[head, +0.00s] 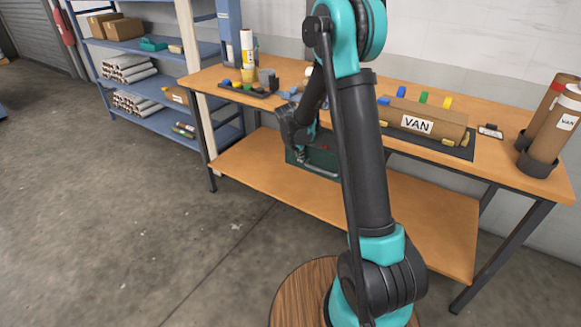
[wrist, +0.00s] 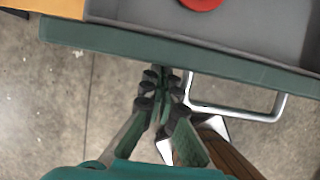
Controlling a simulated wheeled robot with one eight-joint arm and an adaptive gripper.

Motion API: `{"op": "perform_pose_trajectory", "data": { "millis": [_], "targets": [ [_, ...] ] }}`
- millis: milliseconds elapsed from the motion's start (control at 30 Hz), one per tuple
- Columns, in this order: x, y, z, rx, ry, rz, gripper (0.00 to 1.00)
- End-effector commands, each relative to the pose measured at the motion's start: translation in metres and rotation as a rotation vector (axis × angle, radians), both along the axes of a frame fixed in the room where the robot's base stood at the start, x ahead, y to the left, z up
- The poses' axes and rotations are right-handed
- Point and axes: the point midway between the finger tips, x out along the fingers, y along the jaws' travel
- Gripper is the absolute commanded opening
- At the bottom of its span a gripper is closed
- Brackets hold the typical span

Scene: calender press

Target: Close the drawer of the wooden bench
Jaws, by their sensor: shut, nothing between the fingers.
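The wooden bench (head: 235,168) has a dark green drawer (head: 325,160) hung under its top, partly hidden behind my arm. In the wrist view the drawer stands open: its green front (wrist: 225,60) crosses the upper part, with the grey inside (wrist: 150,12) beyond it. A metal bar handle (wrist: 245,114) sticks out from the front, to the right of my fingers. My gripper (wrist: 162,76) is shut and empty, its fingertips close to the outer face of the front, left of the handle. I cannot tell whether they touch it.
A red round thing (wrist: 201,3) lies inside the drawer. The bench top holds a brown parcel marked VAN (head: 425,118), coloured blocks and tubes (head: 550,130). A blue shelf rack (head: 150,120) stands left. The floor (head: 120,240) in front is clear.

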Motion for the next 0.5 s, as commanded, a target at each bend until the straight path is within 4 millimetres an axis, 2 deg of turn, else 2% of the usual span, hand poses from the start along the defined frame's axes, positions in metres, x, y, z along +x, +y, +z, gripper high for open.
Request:
{"op": "perform_pose_trajectory", "data": {
  "millis": [33, 200, 500],
  "targets": [
    [0.012, -0.01, 0.0, 0.001, -0.001, -0.005, 0.0],
    [0.045, -0.033, 0.0, 0.0, -0.001, -0.003, 0.0],
    [0.082, -0.06, 0.0, 0.0, 0.0, -0.001, 0.0]
  ]
}}
